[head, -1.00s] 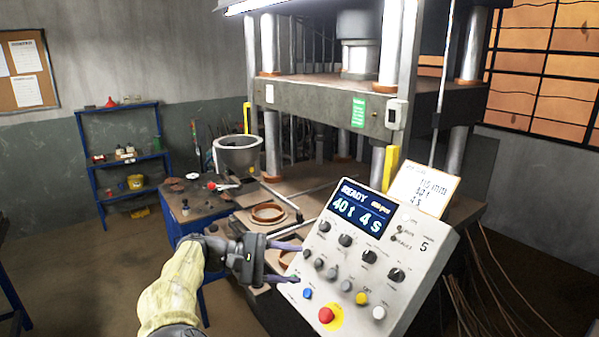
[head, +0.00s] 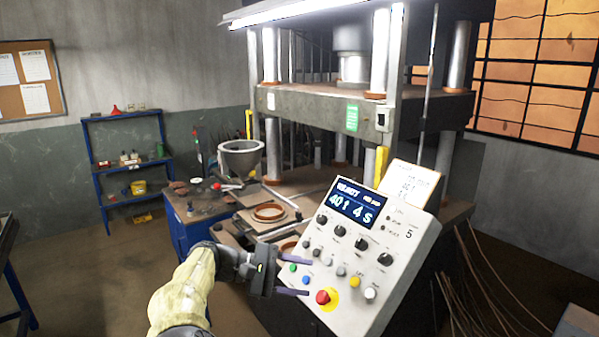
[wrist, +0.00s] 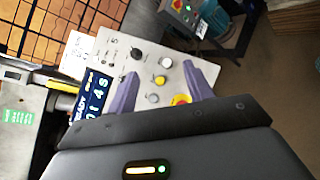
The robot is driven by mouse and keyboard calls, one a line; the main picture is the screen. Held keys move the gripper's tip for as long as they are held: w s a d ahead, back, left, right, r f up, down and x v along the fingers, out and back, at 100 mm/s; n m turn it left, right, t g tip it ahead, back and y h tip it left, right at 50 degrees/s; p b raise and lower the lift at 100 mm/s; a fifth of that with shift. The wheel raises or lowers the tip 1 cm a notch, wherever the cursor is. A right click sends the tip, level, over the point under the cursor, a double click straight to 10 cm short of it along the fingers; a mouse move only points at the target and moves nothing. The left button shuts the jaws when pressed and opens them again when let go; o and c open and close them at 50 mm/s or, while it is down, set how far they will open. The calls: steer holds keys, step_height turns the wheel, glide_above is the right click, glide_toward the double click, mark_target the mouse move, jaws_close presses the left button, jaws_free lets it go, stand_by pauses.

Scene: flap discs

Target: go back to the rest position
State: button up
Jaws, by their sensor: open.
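My gripper (head: 294,276) is in front of the lower left part of the control panel (head: 398,250) in the head view. Its two purple fingers are apart with nothing between them. In the wrist view the fingers (wrist: 163,92) point at the panel (wrist: 118,46), with knobs and a yellow button showing between them. I cannot tell whether a fingertip touches the panel. The panel's display (head: 357,206) reads 40t 4s. A red stop button (head: 323,297) on a yellow ring sits at the panel's lower edge.
A large press (head: 325,105) stands behind the panel. A blue shelf (head: 123,161) stands against the wall. The floor at left is mostly clear.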

steer(key=s+d+f+m+g+y, duration=0.1)
steer(key=s+d+f+m+y, duration=0.1)
steer(key=d+f+y, duration=0.45)
steer(key=s+d+f+m+g+y, duration=0.1)
steer(key=s+d+f, duration=0.15)
steer(key=d, duration=0.65)
steer(key=s+f+m+t+y, duration=0.3)
steer(key=s+m+y, duration=0.4)
steer(key=s, duration=0.9)
steer(key=shift+t+y, duration=0.35)
steer(key=shift+t, duration=0.05)
steer(key=shift+d, duration=0.1)
